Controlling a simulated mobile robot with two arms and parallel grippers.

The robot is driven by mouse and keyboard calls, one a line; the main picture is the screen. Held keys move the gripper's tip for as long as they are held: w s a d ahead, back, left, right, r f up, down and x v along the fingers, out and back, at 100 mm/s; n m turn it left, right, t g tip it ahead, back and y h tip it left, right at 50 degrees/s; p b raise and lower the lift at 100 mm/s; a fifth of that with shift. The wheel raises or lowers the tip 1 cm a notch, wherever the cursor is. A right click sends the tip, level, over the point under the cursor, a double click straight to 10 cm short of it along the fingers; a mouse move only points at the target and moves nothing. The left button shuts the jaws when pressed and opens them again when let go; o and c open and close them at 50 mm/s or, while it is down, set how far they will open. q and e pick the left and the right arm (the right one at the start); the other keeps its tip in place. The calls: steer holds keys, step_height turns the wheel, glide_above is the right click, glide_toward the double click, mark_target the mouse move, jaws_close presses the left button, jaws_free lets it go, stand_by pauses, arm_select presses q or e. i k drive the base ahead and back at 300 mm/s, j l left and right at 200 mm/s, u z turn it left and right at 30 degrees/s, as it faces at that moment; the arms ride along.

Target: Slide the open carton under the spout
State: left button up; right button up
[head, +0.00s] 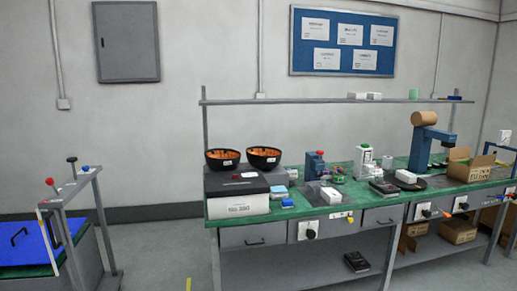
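An open brown carton (482,171) with raised flaps and dark print on its front stands at the right end of the green-topped bench. A blue machine (420,150) with a brown cylinder (424,118) on top stands just left of it. The machine's head juts right, toward the carton's left flaps; I cannot make out a clear spout opening, nor tell whether the head is above the carton. Neither of my grippers is in view.
The bench (300,209) also holds two black bowls of orange pieces (223,159), a black-lidded white box (238,208), a white bottle (364,162) and small items. More cartons (458,231) sit on the lower shelf.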

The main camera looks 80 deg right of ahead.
mark_target(460, 169)
steer(key=z, duration=4.2)
steer(key=i+z, duration=0.2)
steer(key=i, duration=1.6)
steer(key=i+u, duration=0.1)
steer(key=i, duration=0.45)
steer(key=i+l+u, duration=0.1)
steer(key=i, duration=0.45)
steer(key=i+l, duration=0.15)
steer(key=i, duration=0.35)
steer(key=i+l+u, duration=0.15)
steer(key=i, duration=0.4)
